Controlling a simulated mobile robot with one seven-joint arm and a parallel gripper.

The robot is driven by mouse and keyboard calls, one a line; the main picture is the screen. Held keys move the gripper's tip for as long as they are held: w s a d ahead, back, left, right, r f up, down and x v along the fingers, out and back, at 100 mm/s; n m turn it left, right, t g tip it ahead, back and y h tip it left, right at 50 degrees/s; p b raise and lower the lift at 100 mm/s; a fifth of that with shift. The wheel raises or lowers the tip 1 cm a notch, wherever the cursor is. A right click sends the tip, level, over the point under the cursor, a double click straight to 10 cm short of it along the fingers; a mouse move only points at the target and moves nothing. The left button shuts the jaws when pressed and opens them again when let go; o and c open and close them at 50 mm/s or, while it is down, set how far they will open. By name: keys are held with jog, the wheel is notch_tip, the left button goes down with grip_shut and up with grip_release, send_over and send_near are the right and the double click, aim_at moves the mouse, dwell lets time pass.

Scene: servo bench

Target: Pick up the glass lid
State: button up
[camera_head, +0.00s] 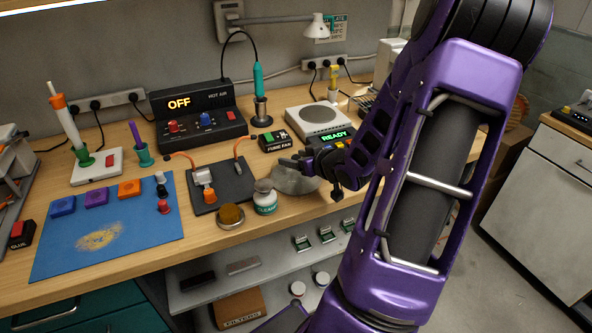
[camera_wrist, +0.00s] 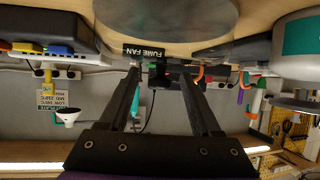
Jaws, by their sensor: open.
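The glass lid (camera_head: 291,181) is a translucent grey disc lying near the front edge of the wooden bench, partly hidden by my gripper. In the wrist view, whose picture is upside down, a pale grey disc that looks like the lid (camera_wrist: 165,14) shows at the top edge, cut off by the frame. My gripper (camera_head: 311,177) is over the lid's right side in the head view. Its two fingers stand apart in the wrist view (camera_wrist: 158,76), with nothing held between them. I cannot tell whether a finger touches the lid.
A white cleaner jar (camera_head: 265,197) stands just left of the lid, with a round amber tin (camera_head: 231,215) beyond it. Behind are the fume fan box (camera_head: 275,141) and a hot plate (camera_head: 318,119). A blue mat (camera_head: 140,240) with several small blocks lies at left.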

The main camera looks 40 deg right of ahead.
grip_shut()
dwell(0.4)
